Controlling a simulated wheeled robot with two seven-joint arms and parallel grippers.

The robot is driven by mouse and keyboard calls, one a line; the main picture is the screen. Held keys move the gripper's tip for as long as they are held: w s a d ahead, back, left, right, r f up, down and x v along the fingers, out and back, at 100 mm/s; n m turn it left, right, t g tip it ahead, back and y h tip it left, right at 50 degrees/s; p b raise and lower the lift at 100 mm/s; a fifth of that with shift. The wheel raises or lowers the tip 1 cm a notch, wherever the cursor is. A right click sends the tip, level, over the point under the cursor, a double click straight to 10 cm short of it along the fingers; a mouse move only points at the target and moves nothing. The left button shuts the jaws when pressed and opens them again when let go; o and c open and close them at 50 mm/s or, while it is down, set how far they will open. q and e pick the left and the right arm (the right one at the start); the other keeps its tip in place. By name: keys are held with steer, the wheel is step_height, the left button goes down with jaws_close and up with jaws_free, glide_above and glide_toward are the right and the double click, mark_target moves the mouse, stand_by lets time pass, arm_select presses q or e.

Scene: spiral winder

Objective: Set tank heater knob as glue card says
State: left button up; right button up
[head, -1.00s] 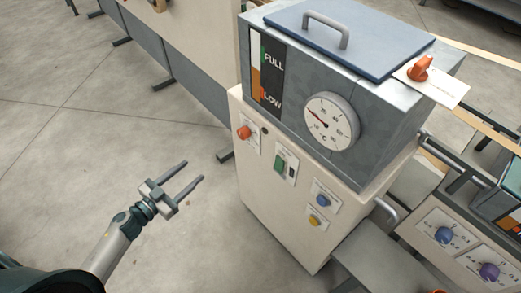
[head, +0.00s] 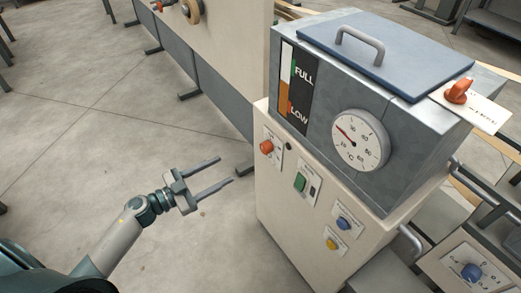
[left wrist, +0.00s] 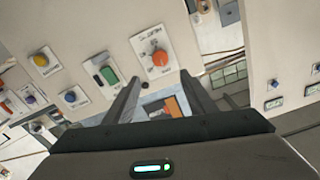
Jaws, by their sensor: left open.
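An orange-red knob (head: 266,147) sits on a white dial plate on the front of the cream cabinet under the grey glue tank (head: 405,165). It also shows in the left wrist view (left wrist: 160,58), just beyond the fingers; the plate's lettering is too small to read. A white card (head: 484,110) lies at the tank's right top edge, partly under an orange handle (head: 459,90); its print is not legible. My left gripper (head: 225,170) is open and empty, left of the knob and apart from it. My right gripper is not in view.
Beside the knob are a green switch (head: 299,182), a blue button (head: 343,222) and a yellow button (head: 332,243). A round °C gauge (head: 360,140) is on the tank. Another control panel (head: 452,262) stands at right. Floor left of the cabinet is clear.

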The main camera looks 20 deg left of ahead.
arm_select(q)
glide_toward(262, 149)
steer(key=x, duration=0.7)
steer(key=shift+w+d+p, duration=0.15)
steer(key=shift+d+p, duration=0.1)
steer(key=shift+p, duration=0.05)
steer(key=shift+x, duration=0.8)
steer(key=shift+d, duration=0.1)
steer(key=shift+c, duration=0.5)
steer(key=c, duration=0.9)
steer(key=shift+c, duration=0.2)
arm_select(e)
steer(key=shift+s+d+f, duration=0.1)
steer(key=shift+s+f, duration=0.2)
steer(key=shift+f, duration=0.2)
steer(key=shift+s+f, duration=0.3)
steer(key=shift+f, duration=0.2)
